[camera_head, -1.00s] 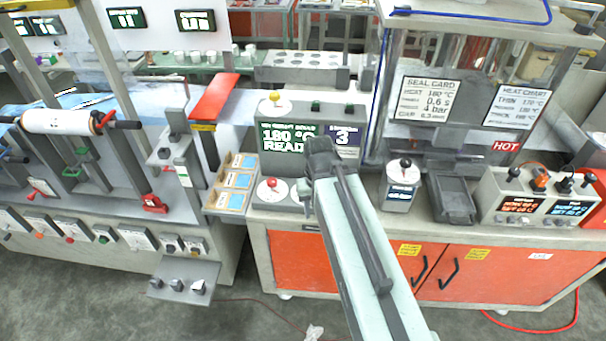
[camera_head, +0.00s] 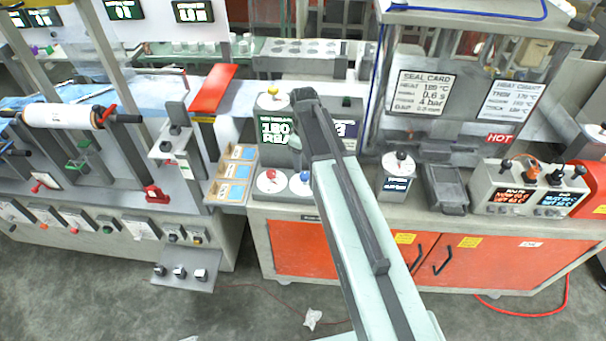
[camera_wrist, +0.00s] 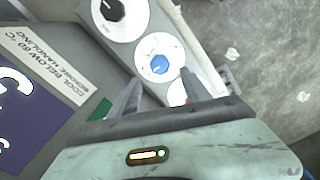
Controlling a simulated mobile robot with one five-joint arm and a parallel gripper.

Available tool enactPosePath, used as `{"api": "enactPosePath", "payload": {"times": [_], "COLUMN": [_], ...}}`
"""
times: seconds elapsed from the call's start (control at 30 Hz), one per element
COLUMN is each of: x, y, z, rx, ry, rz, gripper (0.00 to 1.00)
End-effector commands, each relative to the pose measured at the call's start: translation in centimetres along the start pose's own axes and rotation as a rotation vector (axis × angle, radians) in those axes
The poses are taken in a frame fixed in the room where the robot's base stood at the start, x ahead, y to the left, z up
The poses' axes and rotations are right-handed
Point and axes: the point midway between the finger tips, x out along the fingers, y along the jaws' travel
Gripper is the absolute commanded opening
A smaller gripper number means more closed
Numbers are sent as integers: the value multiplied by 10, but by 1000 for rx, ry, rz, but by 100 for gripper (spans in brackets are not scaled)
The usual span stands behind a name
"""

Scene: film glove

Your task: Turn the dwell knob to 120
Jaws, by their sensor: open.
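A blue knob (camera_wrist: 158,65) on a round white dial shows in the wrist view, between and just beyond my fingertips in the picture. It also shows in the head view (camera_head: 304,178), beside a red knob (camera_head: 269,178) on the front of the console. A black knob (camera_wrist: 112,8) on a white dial is at the top of the wrist view. The dial labels are too small to read, so I cannot tell which knob is dwell. My gripper (camera_wrist: 160,78) is open, with nothing seen between its fingers. In the head view my arm hides part of the console.
A green display (camera_head: 277,138) stands behind the knobs, partly covered by my arm. A yellow knob (camera_head: 272,91) is at the back. A tray of blue cards (camera_head: 235,172) lies left, and a box with a black-and-white knob (camera_head: 398,170) stands right.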

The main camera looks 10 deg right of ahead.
Motion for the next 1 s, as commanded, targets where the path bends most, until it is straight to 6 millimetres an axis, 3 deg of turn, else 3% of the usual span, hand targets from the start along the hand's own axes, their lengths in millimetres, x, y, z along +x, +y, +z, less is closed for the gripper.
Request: {"api": "enactPosePath", "payload": {"times": [0.03, 0.3, 0.6, 0.63, 0.8, 0.83, 1.0], "x": [17, 60, 60, 60, 60, 60, 60], "y": [0, 0, 1, 1, 1, 1, 0], "z": [0, 1, 1, 1, 1, 1, 0], "rx": [1, 2, 3, 3, 4, 4, 9], "ry": [0, 0, 0, 0, 0, 0, 1], "rz": [0, 0, 0, 0, 0, 0, 0], "gripper": [55, 55, 55, 53, 5, 0, 0]}}
